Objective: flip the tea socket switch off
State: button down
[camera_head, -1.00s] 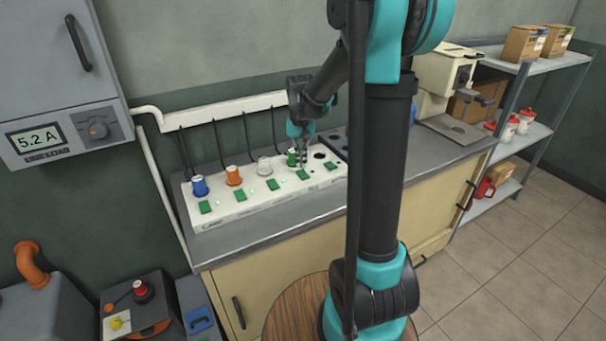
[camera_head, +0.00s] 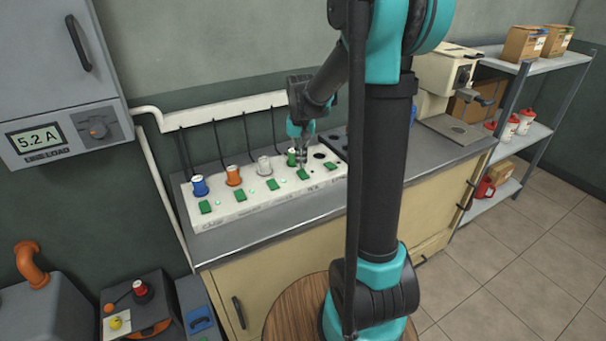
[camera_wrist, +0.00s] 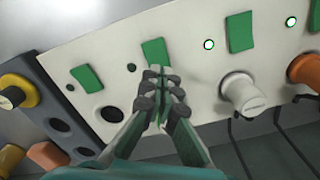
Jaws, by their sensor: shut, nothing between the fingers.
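A white socket strip (camera_head: 252,207) lies along the counter, with a row of green switches and plugs behind them. My gripper (camera_head: 304,166) is shut and empty, pointing down at the green switch (camera_head: 303,175) second from the right end. In the wrist view my fingertips (camera_wrist: 158,74) overlap the near edge of this switch (camera_wrist: 154,50); whether they touch it I cannot tell. The small dot (camera_wrist: 131,67) beside it is dark. The green plug (camera_head: 292,157) stands behind the switch and is hidden by my gripper in the wrist view. No tea label is readable.
Blue (camera_head: 199,186), orange (camera_head: 233,175) and white (camera_head: 264,165) plugs stand to the left. Indicator lights (camera_wrist: 209,44) of neighbouring switches glow. The load display (camera_head: 38,139) reads 5.2 A. A coffee machine (camera_head: 445,80) stands at the right. The counter's front strip is clear.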

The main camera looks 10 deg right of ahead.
aim_at(301, 171)
jog(key=shift+f, duration=1.05)
dwell(0.6)
jog(key=shift+r, duration=3.5)
jog(key=s+d+f+n+t, duration=0.1)
jog(key=s+f, duration=0.4)
jog(key=s, duration=0.6)
jog(key=s+d+f+n+t, duration=0.1)
jog(key=s+d+f+t, duration=0.2)
jog(key=s+f, duration=0.3)
jog(key=s, duration=0.5)
